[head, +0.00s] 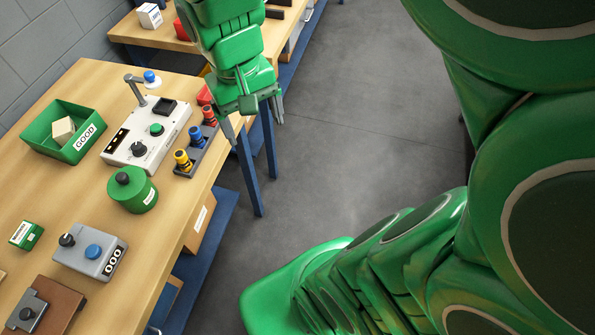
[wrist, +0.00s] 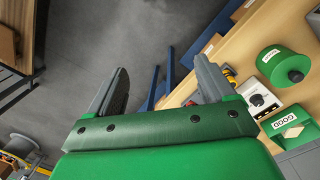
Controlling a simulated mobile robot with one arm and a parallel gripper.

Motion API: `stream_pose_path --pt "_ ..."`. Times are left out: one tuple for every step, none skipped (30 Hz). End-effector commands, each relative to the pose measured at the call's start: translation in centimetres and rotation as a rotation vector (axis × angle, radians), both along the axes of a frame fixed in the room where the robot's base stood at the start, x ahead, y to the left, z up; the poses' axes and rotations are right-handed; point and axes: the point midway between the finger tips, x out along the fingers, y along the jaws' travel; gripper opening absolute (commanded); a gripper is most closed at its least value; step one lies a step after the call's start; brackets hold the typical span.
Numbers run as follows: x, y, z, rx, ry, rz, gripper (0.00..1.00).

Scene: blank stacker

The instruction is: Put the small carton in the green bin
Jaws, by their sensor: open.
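The green bin (head: 38,137), labelled GOOD, stands on the wooden table near the wall; it also shows at the right of the wrist view (wrist: 284,122). A small beige carton (head: 63,130) sits inside the bin, tilted against its inner side. My gripper (head: 256,128) is open, with nothing between its fingers. It hangs past the table's right edge, over the floor, well to the right of the bin and apart from it. In the wrist view the two fingers (wrist: 160,78) are spread with bare floor and table legs beyond them.
A white control box (head: 145,135) with a lamp arm stands between bin and gripper. A rack of coloured plugs (head: 196,150) sits at the table edge. A green canister (head: 132,192) and a grey box (head: 90,252) are nearer. A white cube (head: 150,15) stands on the far table.

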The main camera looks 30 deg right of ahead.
Motion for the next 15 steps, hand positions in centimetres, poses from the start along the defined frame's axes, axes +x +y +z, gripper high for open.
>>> stream_pose_path --pt "-1.6 -0.5 -0.2 0.006 0.011 -0.004 0.83" --pt "-2.4 -0.7 -0.3 0.009 0.017 -0.003 0.83" --pt "-3.6 -1.0 -0.5 0.015 0.024 -0.002 0.83" --pt "-4.5 -1.2 -0.6 0.018 0.030 -0.002 0.83" --pt "-5.4 -1.4 -0.8 0.021 0.037 -0.002 0.83" --pt "-6.5 -1.6 -1.1 0.026 0.046 -0.002 0.83" --pt "-7.3 -1.8 -1.2 0.030 0.050 -0.003 0.83" --pt "-8.0 -1.9 -1.3 0.033 0.053 -0.001 0.83" --pt "-8.9 -2.0 -1.5 0.038 0.058 -0.001 0.83" --pt "-9.5 -2.1 -1.7 0.041 0.063 -0.001 0.83" --pt "-10.1 -2.1 -1.8 0.044 0.068 0.000 0.83" --pt "-10.7 -2.1 -2.0 0.047 0.075 0.002 0.83" --pt "-11.1 -2.2 -2.1 0.049 0.078 0.003 0.83" --pt "-11.4 -2.2 -2.2 0.051 0.080 0.003 0.83" --pt "-11.7 -2.2 -2.3 0.054 0.082 0.004 0.83"
